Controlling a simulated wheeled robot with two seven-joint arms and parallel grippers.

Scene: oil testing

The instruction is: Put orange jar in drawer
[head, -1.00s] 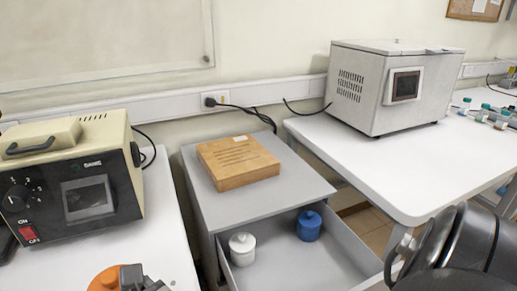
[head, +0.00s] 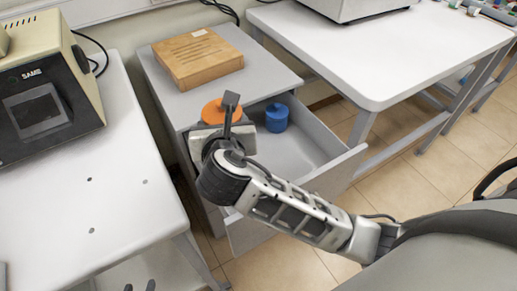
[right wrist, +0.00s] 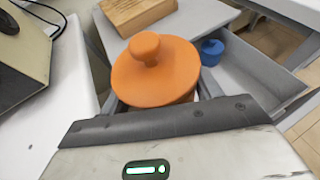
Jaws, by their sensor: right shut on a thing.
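My right gripper (head: 226,120) is shut on the orange jar (head: 213,110), over the left side of the open drawer (head: 320,150). In the right wrist view the orange jar (right wrist: 155,72) shows its round lid and knob, close in front of my right gripper. Its lower part is hidden. A blue jar (head: 277,118) stands in the drawer at the back, to the right of the orange jar. No white jar shows now; my right gripper covers that part of the drawer. Two dark tips of my left gripper (head: 140,287) show apart at the bottom edge, with nothing visible between them.
A wooden block (head: 197,57) lies on top of the grey cabinet (head: 165,85). A white table (head: 110,170) with a beige and black device (head: 50,90) stands left. Another white table (head: 400,60) stands right. The drawer's right part is clear.

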